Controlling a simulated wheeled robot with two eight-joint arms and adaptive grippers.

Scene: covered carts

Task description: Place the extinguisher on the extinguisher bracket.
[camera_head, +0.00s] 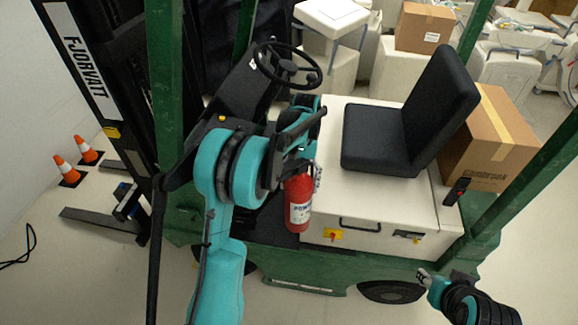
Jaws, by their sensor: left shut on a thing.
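The red extinguisher (299,205) with a white label hangs upright beside the left front side of the cream seat box. My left gripper (308,160) is at its top and is shut on it; the fingers are mostly hidden by my own teal arm. I cannot make out the extinguisher bracket; it may be hidden behind the extinguisher or my arm. Whether the extinguisher touches anything behind it is unclear. My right gripper (425,275) is low at the right, near the forklift's side and away from the extinguisher. Its finger opening is too small to judge.
The green forklift (300,272) fills the middle, with a steering wheel (289,66), black seat (410,125) and green posts around my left arm. A cardboard box (490,145) stands behind the seat. Orange cones (66,170) are at left. Covered carts (505,62) fill the back.

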